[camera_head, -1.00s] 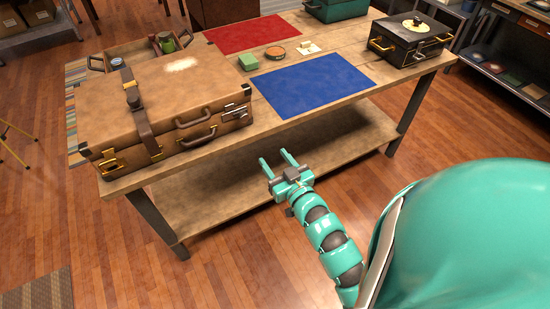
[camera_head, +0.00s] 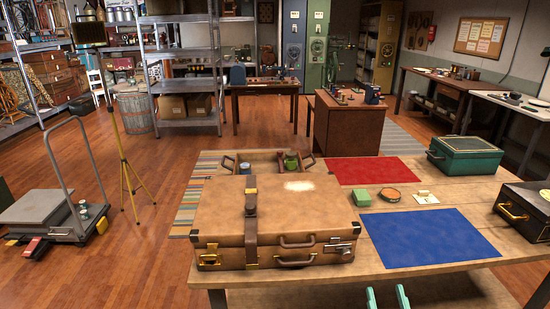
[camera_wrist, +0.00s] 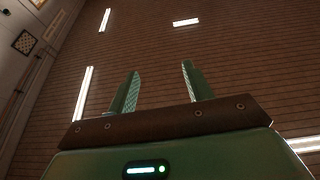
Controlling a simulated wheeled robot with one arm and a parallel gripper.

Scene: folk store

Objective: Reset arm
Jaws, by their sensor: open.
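My gripper (camera_head: 387,298) shows only by its two teal finger tips at the bottom edge of the head view, in front of the table (camera_head: 335,282) and low beside its front edge. In the wrist view my gripper (camera_wrist: 158,92) has its two fingers apart with nothing between them. It points up at a brown slatted ceiling with lit strips. The rest of my arm is out of the head view.
A brown suitcase (camera_head: 270,225) lies on the table's left part. A blue mat (camera_head: 430,237), red mat (camera_head: 375,170), green block (camera_head: 361,198), round tin (camera_head: 391,195), green case (camera_head: 466,156) and black case (camera_head: 524,210) are also on it. Open wooden floor (camera_head: 130,265) lies left.

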